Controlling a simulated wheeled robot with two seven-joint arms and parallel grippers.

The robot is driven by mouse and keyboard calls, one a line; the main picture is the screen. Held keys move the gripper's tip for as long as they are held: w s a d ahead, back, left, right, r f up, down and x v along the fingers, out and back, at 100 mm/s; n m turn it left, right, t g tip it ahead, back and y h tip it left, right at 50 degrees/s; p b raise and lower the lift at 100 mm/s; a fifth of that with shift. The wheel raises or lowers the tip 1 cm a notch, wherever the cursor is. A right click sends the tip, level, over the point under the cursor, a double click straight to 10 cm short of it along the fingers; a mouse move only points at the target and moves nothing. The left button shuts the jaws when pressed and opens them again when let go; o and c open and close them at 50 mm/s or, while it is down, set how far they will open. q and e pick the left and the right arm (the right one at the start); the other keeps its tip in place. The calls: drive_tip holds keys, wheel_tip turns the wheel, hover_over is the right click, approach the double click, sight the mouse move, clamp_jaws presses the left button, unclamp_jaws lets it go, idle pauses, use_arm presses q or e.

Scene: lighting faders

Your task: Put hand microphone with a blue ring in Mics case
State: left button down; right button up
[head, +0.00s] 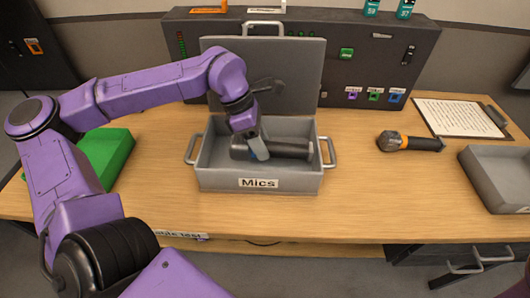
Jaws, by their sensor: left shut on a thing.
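The Mics case (258,184) is a grey open box with its lid raised, standing mid-table with a "Mics" label on the front. A dark hand microphone (286,149) lies roughly level inside the case walls. My left gripper (258,152) reaches down into the case and is shut on this microphone near its middle. The gripper covers part of it, and I cannot make out a blue ring. Whether it touches the case floor is hard to tell. My right gripper is out of view.
A hand microphone with an orange ring (409,142) lies on the table right of the case. A clipboard (462,117) and a grey tray (500,178) are further right. A green box (108,155) sits left. A dark panel (388,65) stands behind.

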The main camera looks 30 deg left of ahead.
use_arm(q)
drive_tip(key=f, duration=0.5)
drive_tip(key=shift+w+f, duration=0.25)
drive_tip(key=shift+f, duration=0.05)
drive_tip(key=shift+s, duration=0.25)
drive_tip(key=shift+f, duration=0.1)
drive_tip(key=c, duration=0.5)
unclamp_jaws()
drive_tip(key=shift+w, duration=0.1)
drive_tip(key=v, duration=1.2)
